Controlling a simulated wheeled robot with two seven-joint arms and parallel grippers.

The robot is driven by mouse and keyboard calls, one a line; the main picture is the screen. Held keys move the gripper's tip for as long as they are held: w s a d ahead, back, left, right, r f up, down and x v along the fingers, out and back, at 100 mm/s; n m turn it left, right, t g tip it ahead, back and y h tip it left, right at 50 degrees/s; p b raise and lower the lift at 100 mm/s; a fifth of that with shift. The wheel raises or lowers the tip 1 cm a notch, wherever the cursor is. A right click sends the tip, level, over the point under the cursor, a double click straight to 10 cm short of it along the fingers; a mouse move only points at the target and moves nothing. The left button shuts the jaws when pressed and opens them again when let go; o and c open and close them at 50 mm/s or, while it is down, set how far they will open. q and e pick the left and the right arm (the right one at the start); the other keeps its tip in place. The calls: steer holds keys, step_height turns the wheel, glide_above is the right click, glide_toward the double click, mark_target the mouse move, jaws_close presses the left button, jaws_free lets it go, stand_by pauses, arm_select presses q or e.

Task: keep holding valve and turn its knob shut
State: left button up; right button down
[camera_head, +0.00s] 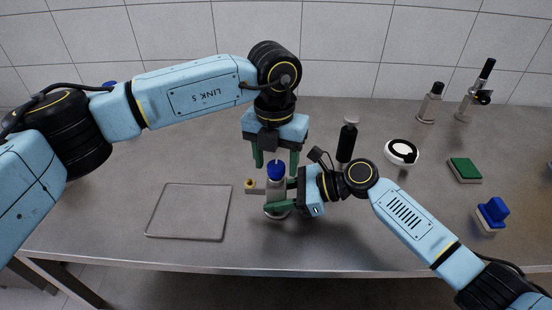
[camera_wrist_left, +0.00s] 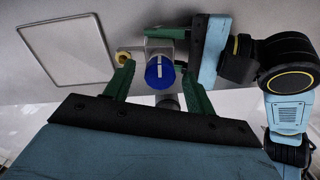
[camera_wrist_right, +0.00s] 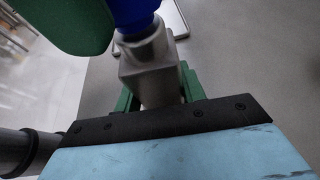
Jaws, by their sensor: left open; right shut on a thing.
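The valve has a grey metal body (camera_wrist_right: 148,72), a brass side port (camera_head: 250,185) and a blue knob (camera_head: 276,171) with a white stripe on top. It stands upright near the middle front of the table. My right gripper (camera_head: 280,200) is shut on the valve body from the right. My left gripper (camera_head: 274,158) points down above the knob with its green fingers open. In the left wrist view, the knob (camera_wrist_left: 160,72) lies between the left finger tips, and a gap shows beside it. The valve's base is partly hidden by the right fingers.
An empty grey tray (camera_head: 188,212) lies left of the valve. A black bottle (camera_head: 347,142) and a white round disc-like item (camera_head: 402,152) stand behind and right. A green pad (camera_head: 464,169) and a blue-handled block (camera_head: 491,214) lie at right. The table's front edge is close.

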steer(key=shift+r, duration=0.1)
arm_select(q)
steer(key=c, duration=1)
steer(key=shift+m, duration=0.4)
steer(key=m, duration=1.2)
steer(key=shift+m, duration=2.5)
